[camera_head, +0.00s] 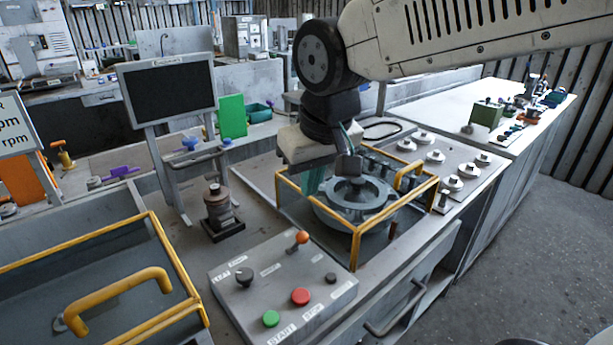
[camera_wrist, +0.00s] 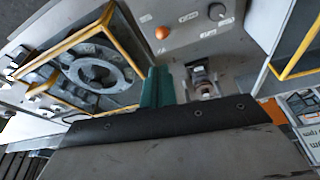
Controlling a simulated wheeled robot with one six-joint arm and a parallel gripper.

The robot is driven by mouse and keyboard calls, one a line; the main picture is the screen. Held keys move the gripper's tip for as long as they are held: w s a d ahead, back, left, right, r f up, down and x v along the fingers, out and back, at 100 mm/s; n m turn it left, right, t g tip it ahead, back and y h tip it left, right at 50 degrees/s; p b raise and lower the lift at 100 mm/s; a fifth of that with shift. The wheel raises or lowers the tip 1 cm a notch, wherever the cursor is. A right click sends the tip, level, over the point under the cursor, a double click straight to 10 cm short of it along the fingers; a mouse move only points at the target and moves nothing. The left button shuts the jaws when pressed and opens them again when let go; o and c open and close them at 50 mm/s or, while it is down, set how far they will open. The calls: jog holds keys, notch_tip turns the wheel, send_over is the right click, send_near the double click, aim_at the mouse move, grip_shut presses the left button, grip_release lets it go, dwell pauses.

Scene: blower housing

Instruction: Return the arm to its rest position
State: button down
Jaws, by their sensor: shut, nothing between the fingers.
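My arm (camera_head: 480,35) reaches in from the upper right in the head view and bends down at a dark wrist joint. My gripper (camera_head: 313,180) hangs at the left back corner of a yellow-framed clear guard. Its teal fingers are together and empty; they also show in the wrist view (camera_wrist: 157,86). A grey round blower housing (camera_head: 356,193) sits inside the guard (camera_head: 355,248), just right of the fingers in the head view. It shows at the left of the wrist view (camera_wrist: 92,70). I cannot tell whether the fingers touch the guard.
A control box (camera_head: 283,284) with knobs, buttons and an orange-topped lever stands in front. A dark screen (camera_head: 168,90), a small brown-topped fixture (camera_head: 220,210) and another yellow-framed guard (camera_head: 180,262) are to the left. Grey floor (camera_head: 540,240) is free at right.

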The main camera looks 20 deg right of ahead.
jog(key=s+d+f+m+g, duration=0.2)
jog(key=s+d+f+m, duration=0.1)
jog(key=s+d, duration=1.1)
jog(key=shift+s+f+h, duration=0.25)
jog(key=shift+s+h, duration=0.15)
jog(key=shift+s, duration=0.55)
